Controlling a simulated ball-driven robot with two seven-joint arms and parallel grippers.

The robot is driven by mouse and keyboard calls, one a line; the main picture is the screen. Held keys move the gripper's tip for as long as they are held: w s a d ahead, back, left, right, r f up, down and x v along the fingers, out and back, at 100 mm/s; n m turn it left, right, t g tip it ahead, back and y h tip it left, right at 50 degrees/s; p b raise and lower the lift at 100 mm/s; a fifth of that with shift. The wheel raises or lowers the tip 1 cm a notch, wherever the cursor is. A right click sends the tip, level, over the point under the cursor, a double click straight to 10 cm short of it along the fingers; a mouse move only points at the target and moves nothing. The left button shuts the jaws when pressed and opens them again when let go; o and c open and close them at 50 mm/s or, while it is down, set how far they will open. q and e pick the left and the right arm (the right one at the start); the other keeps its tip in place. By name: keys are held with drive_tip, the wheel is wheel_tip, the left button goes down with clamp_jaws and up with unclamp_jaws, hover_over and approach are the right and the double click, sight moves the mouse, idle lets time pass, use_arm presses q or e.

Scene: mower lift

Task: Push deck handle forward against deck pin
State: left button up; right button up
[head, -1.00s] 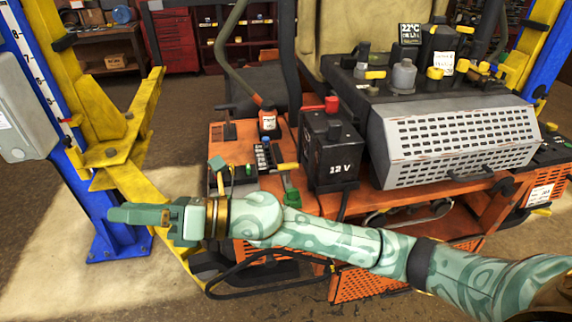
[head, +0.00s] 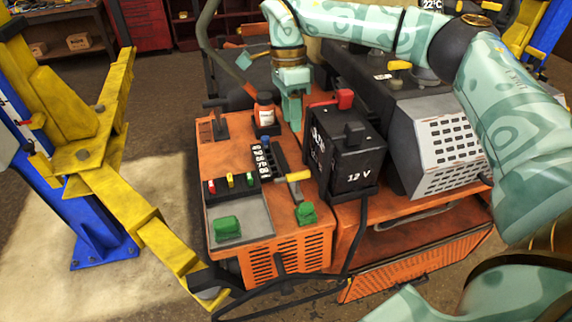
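The orange mower deck (head: 225,155) carries a lever with a yellow grip (head: 298,176) beside a black block of small switches; I cannot tell if this is the deck handle. A black T-shaped handle (head: 215,108) stands at the deck's back left. No deck pin can be made out with certainty. My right gripper (head: 292,122) points down over the back of the deck, between the small orange-and-white bottle and the black 12 V battery. Its fingers are seen edge-on, so I cannot tell whether they are open or shut. My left gripper is out of view.
The bottle (head: 265,110) stands close left of the gripper. The 12 V battery (head: 345,160) with a red cap stands to its right. Green knobs (head: 228,227) sit at the deck's front. A yellow lift arm (head: 130,200) runs along the left, and a perforated grey cover (head: 445,145) stands right.

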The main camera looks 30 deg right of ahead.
hover_over(297, 173)
drive_tip(key=f, duration=0.5)
drive_tip(key=shift+w+d, duration=0.3)
drive_tip(key=shift+w, duration=0.1)
drive_tip(key=x, duration=0.2)
drive_tip(key=w+x, duration=0.1)
drive_tip(key=x, duration=0.4)
drive_tip(key=shift+w+a+f, duration=0.2)
drive_tip(key=shift+f, duration=0.25)
drive_tip(key=shift+s+f, duration=0.4)
drive_tip(key=shift+f, duration=0.45)
drive_tip(key=shift+w+f, duration=0.15)
drive_tip(key=shift+f, duration=0.2)
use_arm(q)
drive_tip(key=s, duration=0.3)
use_arm(e)
drive_tip(key=shift+r, duration=0.1)
clamp_jaws()
